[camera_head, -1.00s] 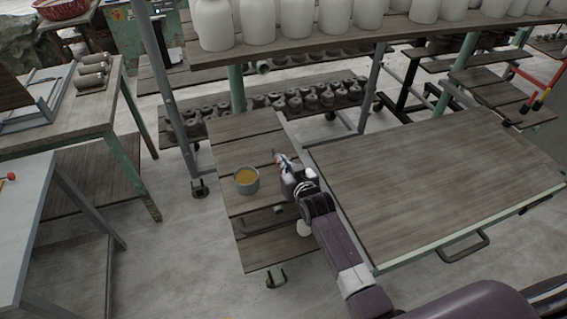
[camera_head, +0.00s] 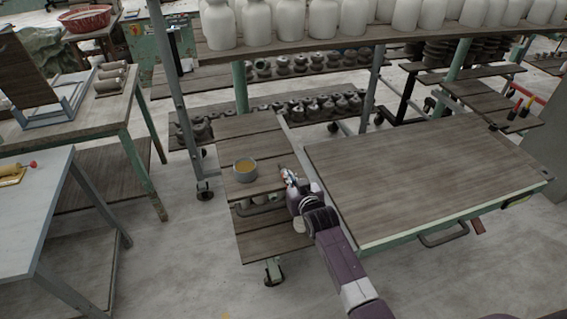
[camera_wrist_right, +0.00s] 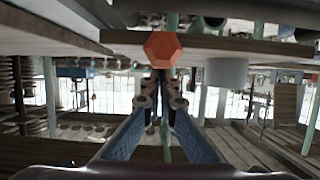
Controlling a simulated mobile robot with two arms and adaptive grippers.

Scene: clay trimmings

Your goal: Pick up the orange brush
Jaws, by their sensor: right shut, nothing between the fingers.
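My right gripper (camera_head: 289,176) is at the right edge of a slatted wooden cart, to the right of a grey cup. In the right wrist view, its fingers (camera_wrist_right: 160,82) are together with nothing between them. An orange six-sided shape (camera_wrist_right: 163,50), perhaps the orange brush seen end-on, shows just beyond the fingertips beside a plank edge. I cannot tell whether they touch it. In the head view I cannot make out the brush near the gripper. My left gripper is not in view.
The grey cup (camera_head: 245,169) with yellowish contents stands on the cart (camera_head: 252,128); it also shows upside down in the wrist view (camera_wrist_right: 226,72). A wide wooden-topped table (camera_head: 420,180) is close on the right. A shelf of white jars (camera_head: 322,18) crosses behind.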

